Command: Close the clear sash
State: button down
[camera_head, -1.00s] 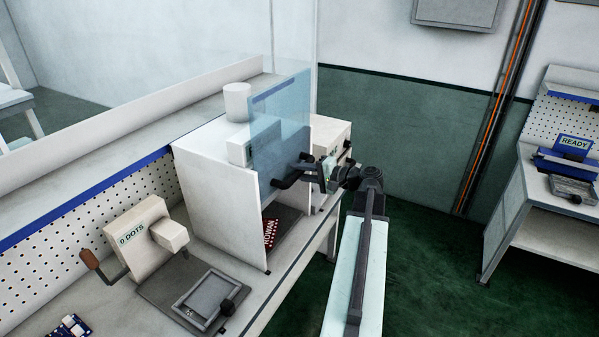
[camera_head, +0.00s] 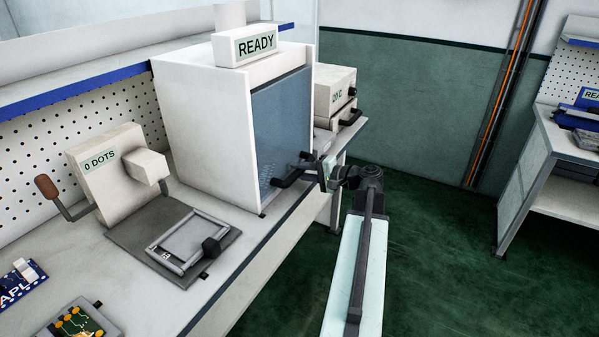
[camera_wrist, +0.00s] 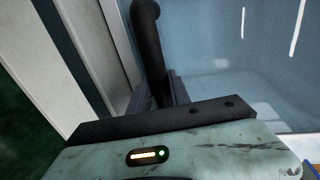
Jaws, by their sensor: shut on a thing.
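The clear sash (camera_head: 282,115) is a bluish see-through panel that covers the front of the white cabinet (camera_head: 190,130). Its lower edge is down near the bench top. A dark bar handle (camera_head: 290,178) sticks out from its lower part. My gripper (camera_head: 318,170) is shut on this handle, at its right end. In the wrist view the dark handle (camera_wrist: 148,45) rises from behind my gripper's dark jaw, with the bluish sash (camera_wrist: 230,60) behind it. The jaw tips are partly hidden there. The sign on top of the cabinet reads READY (camera_head: 256,44).
A white press marked 0 DOTS (camera_head: 115,170) and a framed plate (camera_head: 188,240) stand left of the cabinet on the bench. Another white box with a dark handle (camera_head: 335,95) stands to its right. Green floor (camera_head: 440,230) is open to the right.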

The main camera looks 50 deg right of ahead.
jog(key=c, duration=1.2)
grip_release()
jog(key=shift+a+r, duration=0.1)
jog(key=shift+r, duration=0.1)
jog(key=p+v, duration=0.1)
jog(key=v, duration=0.7)
jog(key=shift+p, duration=0.3)
